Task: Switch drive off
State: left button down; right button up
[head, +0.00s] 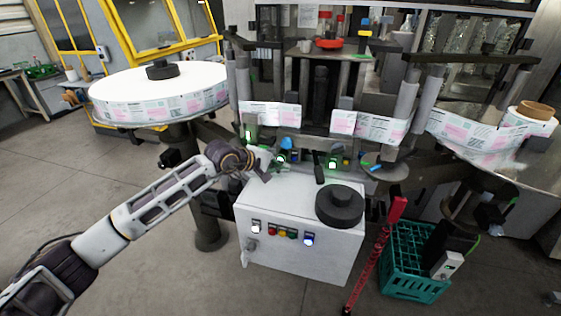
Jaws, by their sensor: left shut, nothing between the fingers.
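A white control box (285,201) stands below the labelling machine. Its sloped front carries a lit white button or lamp (256,226), a red button (271,231), small green and yellow ones, and a lit blue one (309,239). A grey rotary knob (249,246) sits low at the front's left edge; its setting is too small to read. My left gripper (264,168) is shut and empty, above the box's rear left corner and apart from the front controls. Which control belongs to the drive cannot be read. My right gripper is not in view.
A black round knob or weight (340,206) sits on the box's right top. A large label reel (160,92) stands left, another reel (528,119) right. A red bar (377,250) and green crate (412,265) stand right of the box. Floor in front is clear.

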pick_arm(q)
jog(key=shift+w+d+b, duration=0.1)
jog(key=shift+w+b, duration=0.3)
dwell(0.8)
jog(key=shift+s, duration=0.1)
dwell(0.4)
jog(key=shift+s+a, duration=0.35)
jog(key=shift+s, duration=0.35)
jog(key=shift+s, duration=0.15)
jog(key=shift+s+a+b, duration=0.35)
jog(key=shift+s+b, duration=0.05)
jog(key=shift+s, duration=0.55)
jog(key=shift+s+a+b, duration=0.3)
jog(key=shift+s+b, duration=0.05)
jog(key=shift+s, duration=0.55)
jog(key=shift+s+a, duration=0.1)
jog(key=shift+s, duration=0.3)
